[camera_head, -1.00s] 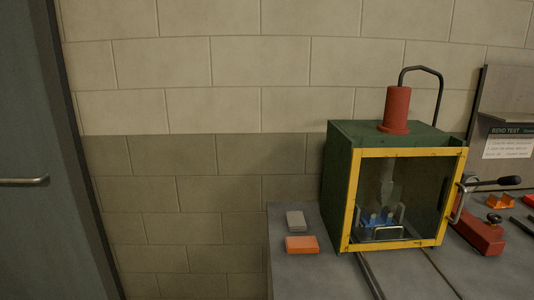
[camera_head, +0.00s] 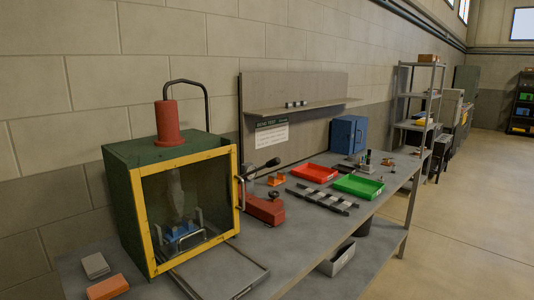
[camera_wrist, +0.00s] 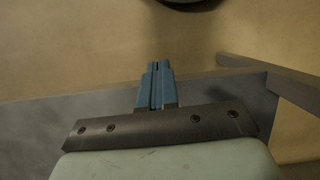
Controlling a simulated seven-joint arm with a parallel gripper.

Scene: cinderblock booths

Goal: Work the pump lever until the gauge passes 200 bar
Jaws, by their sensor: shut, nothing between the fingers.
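The red hand pump (camera_head: 265,209) sits on the bench just right of the press. Its lever (camera_head: 262,168) with a dark grip slants up to the right. I cannot make out a gauge. The press (camera_head: 125,205) is a green cabinet with a yellow-framed clear door (camera_head: 153,225), a red cylinder (camera_head: 169,123) on top and a dark hose. Blue parts (camera_head: 183,233) show inside behind the door, which looks closed. My gripper (camera_wrist: 158,66) shows only in the wrist view, its blue fingers together and empty, with no pump or lever near them.
A grey block (camera_head: 95,265) and an orange block (camera_head: 107,287) lie left of the press. Red (camera_head: 315,172) and green (camera_head: 358,186) trays, dark bars (camera_head: 322,199) and a blue box (camera_head: 347,134) are further right. Floor (camera_head: 440,225) is open right of the bench.

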